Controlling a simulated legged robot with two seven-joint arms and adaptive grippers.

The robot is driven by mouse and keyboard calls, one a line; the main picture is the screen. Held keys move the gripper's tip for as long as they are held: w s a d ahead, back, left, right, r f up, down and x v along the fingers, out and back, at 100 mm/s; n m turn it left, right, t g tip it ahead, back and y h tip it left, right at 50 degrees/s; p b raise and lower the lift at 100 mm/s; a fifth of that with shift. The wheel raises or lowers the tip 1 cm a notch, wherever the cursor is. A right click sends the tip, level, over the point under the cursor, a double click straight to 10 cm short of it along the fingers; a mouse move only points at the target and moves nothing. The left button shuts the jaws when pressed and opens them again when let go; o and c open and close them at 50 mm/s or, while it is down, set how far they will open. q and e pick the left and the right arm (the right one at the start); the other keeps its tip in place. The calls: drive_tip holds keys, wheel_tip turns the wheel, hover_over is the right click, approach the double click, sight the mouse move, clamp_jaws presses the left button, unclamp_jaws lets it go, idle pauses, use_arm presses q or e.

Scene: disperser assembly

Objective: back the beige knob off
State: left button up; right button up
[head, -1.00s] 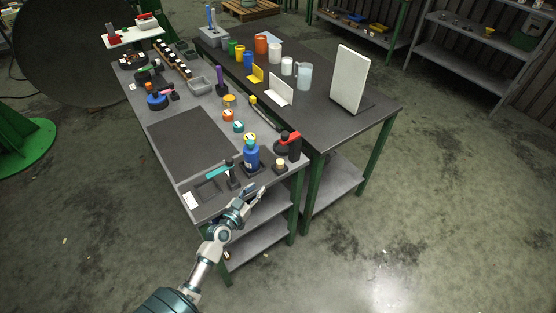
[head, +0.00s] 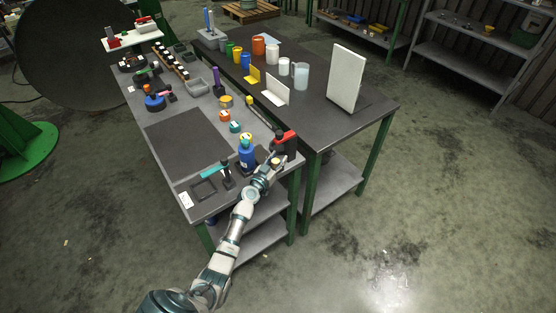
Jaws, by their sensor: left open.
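The beige knob (head: 276,160) sits on a small dark block near the front right corner of the grey workbench. My left gripper (head: 273,168) is open, with its fingers close around or just in front of the knob. The fingers hide much of the knob and its block. I cannot tell whether they touch it. My right gripper is not in view.
A blue bottle (head: 246,155) stands just left of the gripper. A black device with a red top (head: 284,137) stands close behind the knob. A teal-handled tool on a black stand (head: 227,175) is further left. The black mat (head: 187,138) is clear.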

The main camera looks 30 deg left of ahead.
use_arm(q)
drive_tip(key=shift+w+d+r, duration=0.15)
drive_tip(key=shift+d, duration=0.3)
drive_tip(key=shift+a, duration=0.45)
drive_tip(key=c, duration=0.6)
drive_tip(key=shift+a, duration=0.15)
clamp_jaws()
drive_tip(key=shift+d+f, duration=0.2)
drive_tip(key=shift+d, duration=0.1)
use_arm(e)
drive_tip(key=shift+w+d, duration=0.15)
